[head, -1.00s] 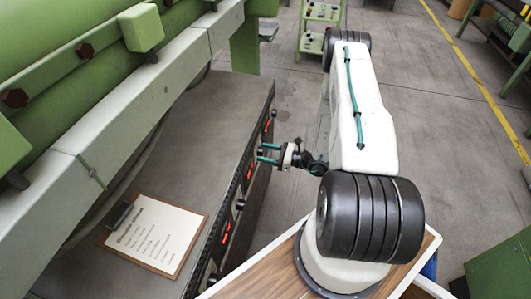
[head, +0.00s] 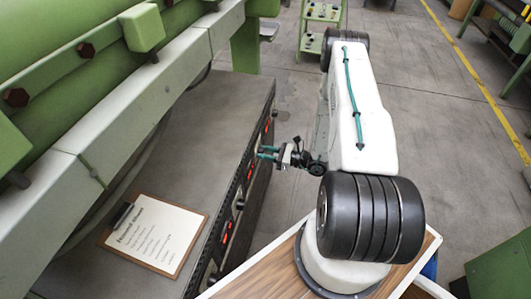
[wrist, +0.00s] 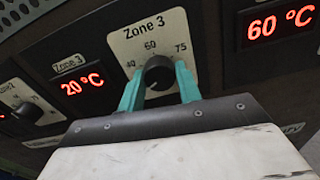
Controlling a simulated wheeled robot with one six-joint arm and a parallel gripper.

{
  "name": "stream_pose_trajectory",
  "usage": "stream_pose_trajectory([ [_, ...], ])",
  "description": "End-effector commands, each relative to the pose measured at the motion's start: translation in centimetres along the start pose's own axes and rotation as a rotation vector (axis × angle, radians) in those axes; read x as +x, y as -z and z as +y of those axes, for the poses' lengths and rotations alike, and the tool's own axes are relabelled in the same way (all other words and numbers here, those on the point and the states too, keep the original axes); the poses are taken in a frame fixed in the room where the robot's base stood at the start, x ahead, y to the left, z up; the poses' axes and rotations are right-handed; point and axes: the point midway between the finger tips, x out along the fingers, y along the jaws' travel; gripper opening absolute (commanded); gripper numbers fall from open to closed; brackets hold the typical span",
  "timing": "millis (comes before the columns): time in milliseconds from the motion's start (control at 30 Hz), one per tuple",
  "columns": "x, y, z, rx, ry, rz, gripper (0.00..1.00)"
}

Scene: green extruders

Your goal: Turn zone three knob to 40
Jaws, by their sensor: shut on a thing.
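The Zone 3 knob (wrist: 158,73) is a round black dial on a pale scale plate (wrist: 122,45) marked 40, 60 and 75 in the wrist view. My gripper (head: 262,153) is level with the panel front, its teal fingers shut on the knob from both sides. The knob's pointer cannot be made out. The red display (wrist: 83,85) left of the plate reads 20 °C, with a small label above it that looks like Zone 3. Another display (wrist: 270,25) on the right reads 60 °C.
Another black knob (wrist: 26,112) sits at the left of the panel. A clipboard (head: 155,235) lies on the grey cabinet top (head: 200,130). Green machinery (head: 50,60) rises on the left. Open floor (head: 420,120) lies to the right.

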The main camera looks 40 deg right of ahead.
Motion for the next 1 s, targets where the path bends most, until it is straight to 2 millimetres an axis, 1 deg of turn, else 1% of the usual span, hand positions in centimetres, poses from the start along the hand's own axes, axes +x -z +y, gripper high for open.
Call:
stream_pose_trajectory([
  [167,-0.07,-0.02,-0.08,0.127,0.003,0.0,0.11],
  [700,-0.1,-0.08,-0.06,0.626,0.004,-0.001,0.11],
  [1000,-0.11,-0.11,-0.06,0.832,0.005,-0.002,0.11],
])
